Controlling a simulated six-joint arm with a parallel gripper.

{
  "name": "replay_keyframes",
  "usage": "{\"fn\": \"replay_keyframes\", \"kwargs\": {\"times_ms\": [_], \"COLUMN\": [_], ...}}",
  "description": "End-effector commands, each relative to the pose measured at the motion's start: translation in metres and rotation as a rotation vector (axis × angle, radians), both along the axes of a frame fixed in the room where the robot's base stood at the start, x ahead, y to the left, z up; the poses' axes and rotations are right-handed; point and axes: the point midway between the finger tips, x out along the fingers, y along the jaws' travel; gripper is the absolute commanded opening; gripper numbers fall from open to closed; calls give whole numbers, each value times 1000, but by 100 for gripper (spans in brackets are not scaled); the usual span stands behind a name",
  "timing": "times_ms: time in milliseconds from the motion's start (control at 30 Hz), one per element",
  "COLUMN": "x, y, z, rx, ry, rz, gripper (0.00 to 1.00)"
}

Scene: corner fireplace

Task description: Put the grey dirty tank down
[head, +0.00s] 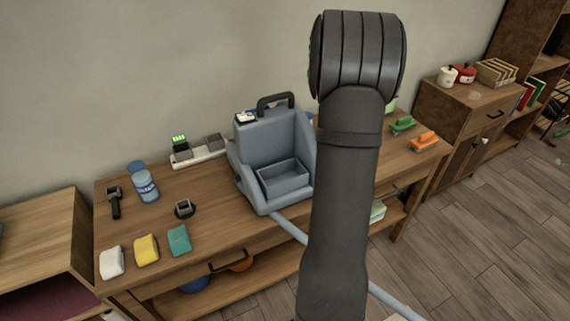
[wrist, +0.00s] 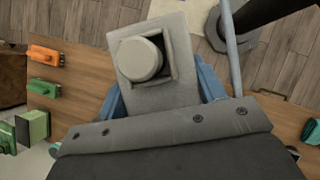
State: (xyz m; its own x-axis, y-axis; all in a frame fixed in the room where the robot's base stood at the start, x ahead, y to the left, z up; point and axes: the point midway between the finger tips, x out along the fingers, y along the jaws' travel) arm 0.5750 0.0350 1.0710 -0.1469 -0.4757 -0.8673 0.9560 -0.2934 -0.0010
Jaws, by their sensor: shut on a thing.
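The grey dirty tank (wrist: 178,95) shows in the wrist view as a light grey box with a square recess and a round cap (wrist: 139,59). It is held over the blue-grey cleaning machine (wrist: 112,101). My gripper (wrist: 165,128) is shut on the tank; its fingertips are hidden. In the head view the machine (head: 272,139) stands upright on the wooden table, with a black handle on top and an open box-shaped recess (head: 284,180) at its front. My arm hides the gripper and the tank in the head view.
Left on the table (head: 222,240) are a blue can (head: 145,187), sponges (head: 146,249), a watch (head: 184,208) and a charger strip (head: 200,157). Green (head: 403,125) and orange (head: 425,142) brushes lie at the right. A hose (head: 290,228) runs from the machine off the front edge.

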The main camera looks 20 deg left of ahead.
Motion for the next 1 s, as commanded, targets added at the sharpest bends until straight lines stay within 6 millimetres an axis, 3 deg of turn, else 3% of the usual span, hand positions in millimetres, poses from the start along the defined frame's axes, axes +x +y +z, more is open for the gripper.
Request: {"fn": "replay_keyframes", "kwargs": {"times_ms": [200, 500, 800, 1000], "x": [4, 20, 35, 53], "y": [-33, -62, -87, -101], "z": [-55, -110, -144, -144], "rx": [-1, 0, 0, 0], "ry": [4, 1, -1, -5], "rz": [-296, -472, -520, -371], "gripper": [0, 0, 0, 0]}}
